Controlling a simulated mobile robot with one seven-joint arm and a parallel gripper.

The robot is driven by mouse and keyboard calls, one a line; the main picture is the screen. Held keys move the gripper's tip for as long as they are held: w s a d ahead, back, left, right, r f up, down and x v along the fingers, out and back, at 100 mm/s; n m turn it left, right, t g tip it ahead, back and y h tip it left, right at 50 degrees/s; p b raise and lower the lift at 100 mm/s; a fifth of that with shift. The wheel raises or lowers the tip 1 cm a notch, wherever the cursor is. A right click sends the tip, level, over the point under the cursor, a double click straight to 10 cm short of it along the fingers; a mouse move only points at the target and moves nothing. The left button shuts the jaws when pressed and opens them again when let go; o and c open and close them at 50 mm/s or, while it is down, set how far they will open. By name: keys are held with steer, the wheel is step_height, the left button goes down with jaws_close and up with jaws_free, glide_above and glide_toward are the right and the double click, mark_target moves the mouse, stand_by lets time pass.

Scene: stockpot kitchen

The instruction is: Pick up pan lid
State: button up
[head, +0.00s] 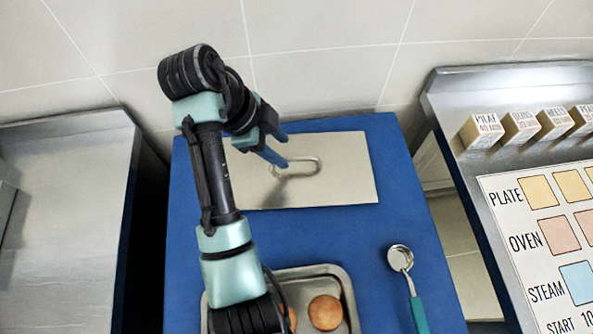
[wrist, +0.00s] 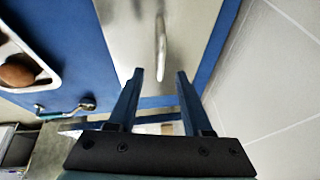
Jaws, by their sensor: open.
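The pan lid (head: 345,180) is a flat, rectangular, shiny metal sheet lying on the blue worktop. It has a raised loop handle (head: 312,168) near its middle. My gripper (head: 285,151) is over the lid at the handle's left end, with its blue fingers apart and nothing between them. In the wrist view, the lid (wrist: 125,25) and its handle (wrist: 161,48) show ahead of my open gripper (wrist: 160,74). The handle lines up with the gap between the fingertips. I cannot tell how high the fingertips are above the lid.
A metal tray (head: 347,283) with round brown items stands at the front of the blue worktop (head: 400,220). A ladle (head: 402,260) lies to its right. Steel counters flank the worktop; the right one holds labelled blocks (head: 520,127) and a chart (head: 535,205). A tiled wall is behind.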

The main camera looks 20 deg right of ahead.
mark_target(295, 157)
steer(key=x, duration=0.7)
steer(key=shift+d, duration=0.3)
steer(key=shift+c, duration=0.3)
jaws_close()
stand_by(0.8)
